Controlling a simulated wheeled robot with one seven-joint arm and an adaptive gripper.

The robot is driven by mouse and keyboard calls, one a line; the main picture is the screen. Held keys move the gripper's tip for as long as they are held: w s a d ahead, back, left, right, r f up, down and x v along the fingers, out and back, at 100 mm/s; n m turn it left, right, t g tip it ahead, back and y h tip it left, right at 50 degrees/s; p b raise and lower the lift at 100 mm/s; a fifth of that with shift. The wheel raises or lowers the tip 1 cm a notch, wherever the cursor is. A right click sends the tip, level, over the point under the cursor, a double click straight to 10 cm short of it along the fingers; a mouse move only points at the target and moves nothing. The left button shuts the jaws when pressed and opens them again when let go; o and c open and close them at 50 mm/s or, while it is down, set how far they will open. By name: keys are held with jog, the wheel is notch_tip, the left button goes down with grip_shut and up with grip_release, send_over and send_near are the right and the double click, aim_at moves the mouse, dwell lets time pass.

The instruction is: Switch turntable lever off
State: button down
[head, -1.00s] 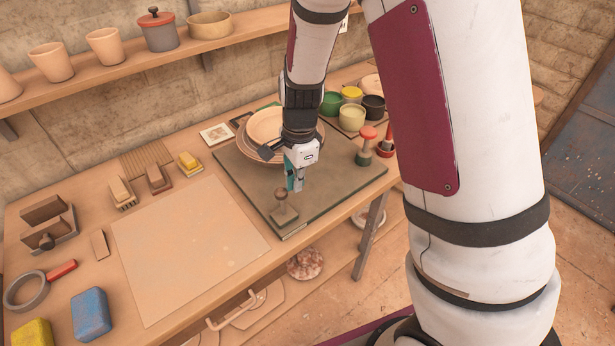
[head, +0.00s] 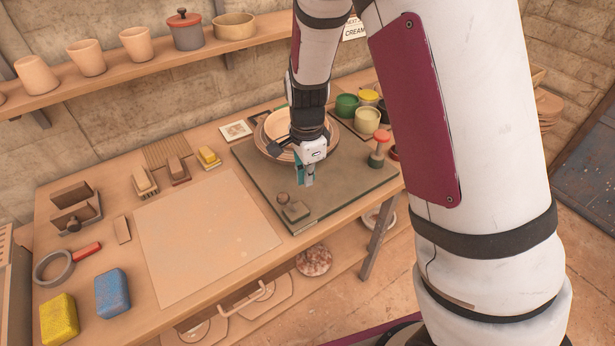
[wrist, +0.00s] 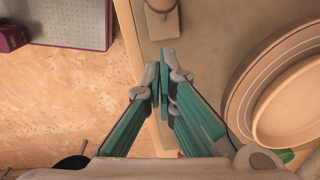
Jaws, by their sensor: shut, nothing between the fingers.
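The turntable is a dark square board (head: 350,190) on the bench. A round wheel carrying a pale bowl (head: 277,124) sits at its back left. A small lever (head: 294,209) with a round knob stands on a block at the board's front-left corner. Its knob leans to the left of the block. It also shows at the top edge of the wrist view (wrist: 162,20), partly cut off. My gripper (head: 305,182) is shut and empty, just behind and right of the lever and apart from it. Its teal fingers (wrist: 163,75) meet below the lever in the wrist view.
Glaze pots (head: 367,119) and a red-topped stamp (head: 379,148) stand at the board's right. A clear pale mat (head: 205,235) lies left of it. Sponges (head: 112,292) and wooden tools lie farther left. A shelf with pots (head: 137,48) runs above the bench.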

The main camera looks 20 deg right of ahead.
notch_tip(320, 180, up, 12)
jog(key=shift+s+d+f+p, duration=0.25)
jog(key=shift+s+d+p, duration=0.1)
jog(key=shift+d, duration=0.1)
jog(key=shift+r, duration=0.1)
dwell(0.6)
